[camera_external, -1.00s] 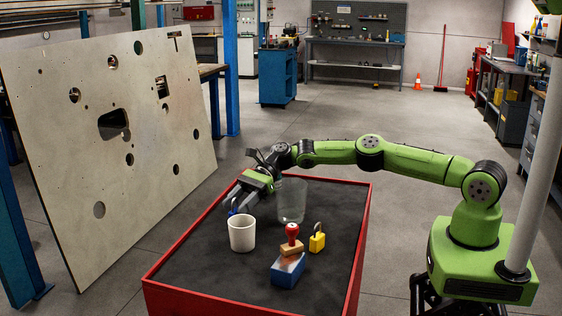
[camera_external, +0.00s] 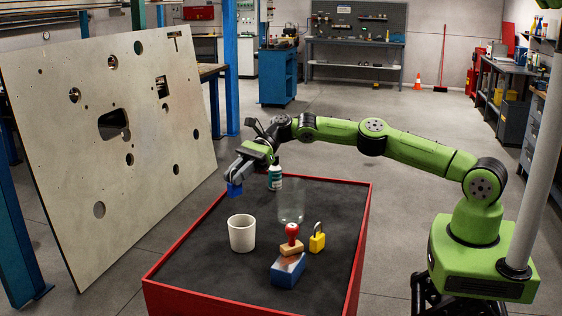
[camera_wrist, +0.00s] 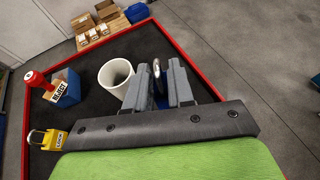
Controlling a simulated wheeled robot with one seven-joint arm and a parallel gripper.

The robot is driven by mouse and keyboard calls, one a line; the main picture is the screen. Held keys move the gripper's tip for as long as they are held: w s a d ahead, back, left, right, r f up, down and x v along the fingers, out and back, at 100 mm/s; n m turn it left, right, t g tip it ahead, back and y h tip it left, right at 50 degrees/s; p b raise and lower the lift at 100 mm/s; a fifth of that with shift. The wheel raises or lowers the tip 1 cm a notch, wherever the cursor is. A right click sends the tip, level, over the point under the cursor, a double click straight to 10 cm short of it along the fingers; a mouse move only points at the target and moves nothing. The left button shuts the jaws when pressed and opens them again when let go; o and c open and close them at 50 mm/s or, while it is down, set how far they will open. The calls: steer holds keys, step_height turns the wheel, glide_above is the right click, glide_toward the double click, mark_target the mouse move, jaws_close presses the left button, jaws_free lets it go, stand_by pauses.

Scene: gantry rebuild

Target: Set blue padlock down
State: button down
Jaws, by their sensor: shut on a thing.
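My gripper (camera_external: 241,173) is shut on the blue padlock (camera_external: 235,190) and holds it above the far left part of the red-rimmed cart top (camera_external: 200,268). The padlock's blue body hangs below the fingers in the external view. In the wrist view, its metal shackle (camera_wrist: 157,70) shows between the fingers of my gripper (camera_wrist: 160,85), and most of its body is hidden. A white cup (camera_external: 242,233) stands on the cart, nearer the camera than the padlock; it also shows left of the fingers in the wrist view (camera_wrist: 116,77).
The cart's near left surface is bare. A large pale panel (camera_external: 70,150) leans left of the cart.

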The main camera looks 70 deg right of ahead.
steer(key=shift+r, duration=0.75)
steer(key=s+d+m+p, duration=0.1)
steer(key=s+d+p, duration=0.15)
steer(key=d, duration=0.65)
steer(key=s+d+m+t+h+p, duration=0.1)
steer(key=s+d+m+t+p, duration=0.15)
steer(key=s+d, duration=0.6)
steer(key=s+d+m+t+h+p, duration=0.15)
steer(key=s+d+p, duration=0.35)
steer(key=s, duration=0.6)
steer(key=shift+n+h, duration=0.25)
steer(key=shift+n, duration=0.05)
steer(key=f, duration=0.3)
steer(key=d+f+b, duration=0.1)
steer(key=f, duration=0.2)
steer(key=f+b, duration=0.1)
steer(key=f, duration=0.3)
steer(key=shift+d, duration=0.15)
steer(key=c, duration=1)
jaws_free()
steer(key=shift+f, duration=0.1)
